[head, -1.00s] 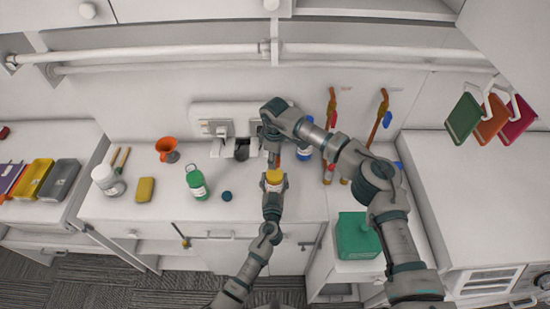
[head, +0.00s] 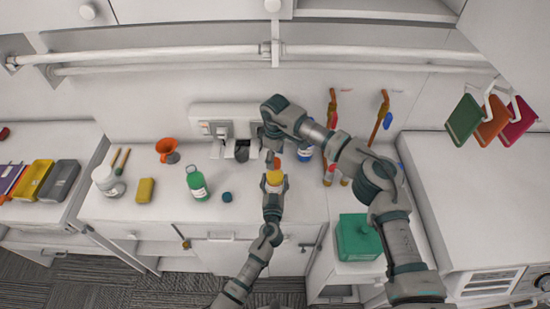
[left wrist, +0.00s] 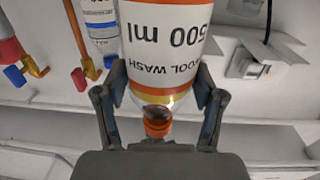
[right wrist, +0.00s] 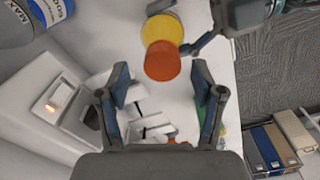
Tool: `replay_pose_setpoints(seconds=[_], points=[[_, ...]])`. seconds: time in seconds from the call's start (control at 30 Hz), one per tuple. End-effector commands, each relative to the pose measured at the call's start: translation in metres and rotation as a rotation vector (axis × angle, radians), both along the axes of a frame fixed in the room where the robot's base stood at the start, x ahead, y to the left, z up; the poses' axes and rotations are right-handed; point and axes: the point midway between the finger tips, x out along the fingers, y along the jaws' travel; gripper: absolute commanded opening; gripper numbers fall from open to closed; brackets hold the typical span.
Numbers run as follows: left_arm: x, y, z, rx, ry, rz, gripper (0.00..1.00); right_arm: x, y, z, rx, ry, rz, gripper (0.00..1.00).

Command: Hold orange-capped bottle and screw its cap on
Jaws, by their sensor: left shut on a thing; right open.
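The orange-capped bottle (head: 274,179) stands upright in my left gripper (head: 273,190), near the counter's front. In the left wrist view its white "500 ml" label (left wrist: 178,35) is upside down between the fingers (left wrist: 158,90). The orange cap (left wrist: 157,122) is at the neck end. In the right wrist view the cap (right wrist: 163,61) is seen from above, over the yellow bottle (right wrist: 162,28). My right gripper (right wrist: 160,85) is open and empty; the cap is just ahead of its fingertips. In the head view this gripper (head: 270,156) is above the bottle. I cannot tell how tightly the cap sits.
A green bottle (head: 197,185), a dark blue cap (head: 227,197) and a yellow sponge (head: 145,190) lie left on the counter. A blue-labelled bottle (head: 304,154) stands close behind my right forearm.

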Motion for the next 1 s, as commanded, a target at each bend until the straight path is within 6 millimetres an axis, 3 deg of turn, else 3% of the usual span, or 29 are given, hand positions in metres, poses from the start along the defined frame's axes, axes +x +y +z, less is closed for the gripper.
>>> replay_pose_setpoints(seconds=[0.23,0.67,0.77,1.0], points=[[-0.001,0.000,-0.003,0.000,0.005,0.000,0.00,0.000,0.000,0.030,0.001,0.000,0.001,0.67],[0.000,0.001,-0.003,0.001,0.006,0.001,0.00,0.000,0.000,0.032,0.000,0.001,0.071,0.63],[-0.001,0.001,-0.003,0.001,0.006,0.001,0.00,0.000,0.000,0.033,-0.001,0.001,0.221,0.63],[0.000,0.001,-0.003,0.001,0.006,0.001,0.00,0.000,0.000,0.038,-0.006,0.000,0.828,0.63]])
